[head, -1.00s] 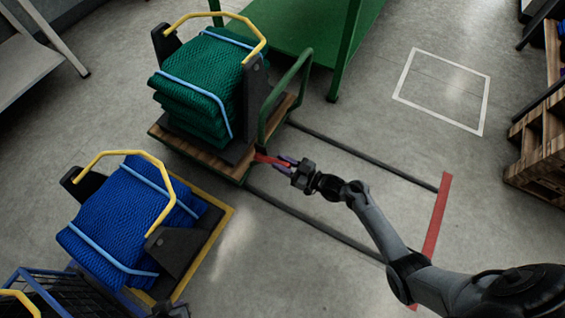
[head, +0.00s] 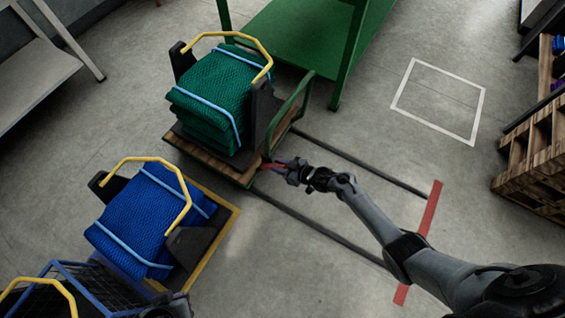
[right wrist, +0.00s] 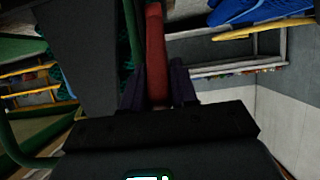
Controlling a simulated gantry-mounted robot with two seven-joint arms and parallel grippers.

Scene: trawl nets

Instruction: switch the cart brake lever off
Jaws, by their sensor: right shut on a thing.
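The cart (head: 212,162) has a wooden deck and a green rail handle (head: 296,103). The red brake lever (head: 267,165) sticks out low at the cart's near right end. My right gripper (head: 277,165) is shut on the lever. In the right wrist view the red lever (right wrist: 156,52) stands between the two dark fingers (right wrist: 158,88). The lever's exact angle is hard to tell. A dark part at the bottom edge of the head view looks like my left gripper (head: 172,307). Its jaws cannot be made out.
The cart carries a strapped green net stack (head: 212,95). A blue net stack (head: 150,218) sits on a yellow-edged base at left. Two dark floor rails run from the cart to a red floor stripe (head: 428,210). A green table (head: 300,30) stands behind. A white floor square (head: 400,88) is empty.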

